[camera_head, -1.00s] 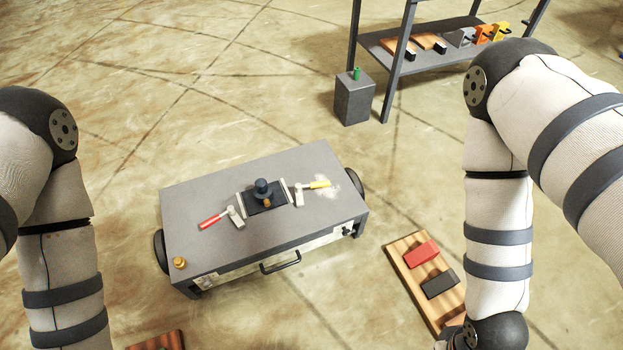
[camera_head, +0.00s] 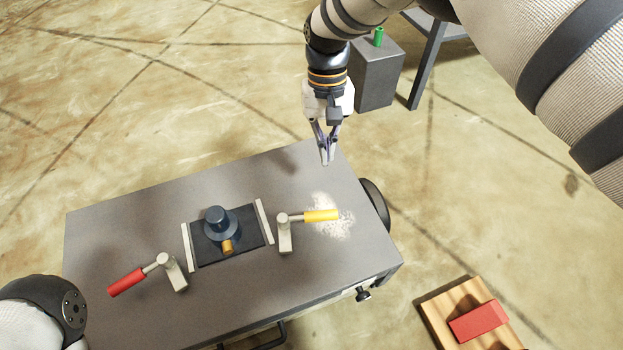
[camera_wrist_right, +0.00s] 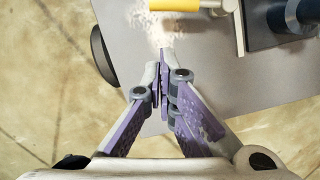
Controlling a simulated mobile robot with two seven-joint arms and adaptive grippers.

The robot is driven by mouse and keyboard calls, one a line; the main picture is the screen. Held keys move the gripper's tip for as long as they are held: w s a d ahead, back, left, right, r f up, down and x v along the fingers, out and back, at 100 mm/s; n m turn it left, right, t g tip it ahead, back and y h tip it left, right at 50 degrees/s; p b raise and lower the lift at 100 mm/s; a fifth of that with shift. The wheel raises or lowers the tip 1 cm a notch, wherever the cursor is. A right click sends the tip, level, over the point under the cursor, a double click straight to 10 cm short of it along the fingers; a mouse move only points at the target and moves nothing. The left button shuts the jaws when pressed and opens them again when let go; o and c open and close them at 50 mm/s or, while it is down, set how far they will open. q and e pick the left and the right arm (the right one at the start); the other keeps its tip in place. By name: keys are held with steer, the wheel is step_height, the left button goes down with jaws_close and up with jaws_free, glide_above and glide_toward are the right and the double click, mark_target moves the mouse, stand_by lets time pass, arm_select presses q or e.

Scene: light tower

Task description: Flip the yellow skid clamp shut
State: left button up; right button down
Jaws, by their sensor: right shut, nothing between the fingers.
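The yellow-handled clamp (camera_head: 320,216) sits on the grey skid top (camera_head: 130,230), right of the dark centre plate. Its yellow handle points right, away from the plate, over a pale speckled patch. The handle also shows at the top of the right wrist view (camera_wrist_right: 174,5). My right gripper (camera_head: 326,160) is shut and empty, pointing down over the far edge of the skid, behind the yellow handle and apart from it. A red-handled clamp (camera_head: 128,283) stands left of the plate, its handle pointing outward to the left. My left gripper is out of view.
A dark blue cylindrical part (camera_head: 220,222) with a brass fitting stands on the centre plate (camera_head: 250,240). A grey box with a green item (camera_head: 378,38) stands behind on the floor. A wooden board with a red block (camera_head: 478,321) lies at front right.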

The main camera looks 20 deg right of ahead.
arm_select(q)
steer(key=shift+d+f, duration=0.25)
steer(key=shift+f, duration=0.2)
arm_select(e)
steer(key=shift+w+a+r, duration=0.15)
steer(key=shift+w+r, duration=0.2)
steer(key=shift+w, duration=0.25)
steer(key=shift+w+a+r, duration=0.1)
steer(key=shift+w+r, duration=0.25)
steer(key=shift+w, duration=0.2)
steer(key=b+x, duration=0.2)
steer(key=x, duration=0.9)
steer(key=s, duration=0.1)
steer(key=s+p, duration=0.1)
steer(key=s, duration=0.1)
steer(key=shift+s+a+r, duration=0.1)
steer(key=shift+a+r, duration=0.05)
steer(key=shift+a, duration=0.15)
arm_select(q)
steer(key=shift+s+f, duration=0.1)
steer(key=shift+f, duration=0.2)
arm_select(e)
steer(key=shift+s, duration=0.2)
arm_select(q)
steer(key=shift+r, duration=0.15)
arm_select(e)
steer(key=shift+s, duration=0.1)
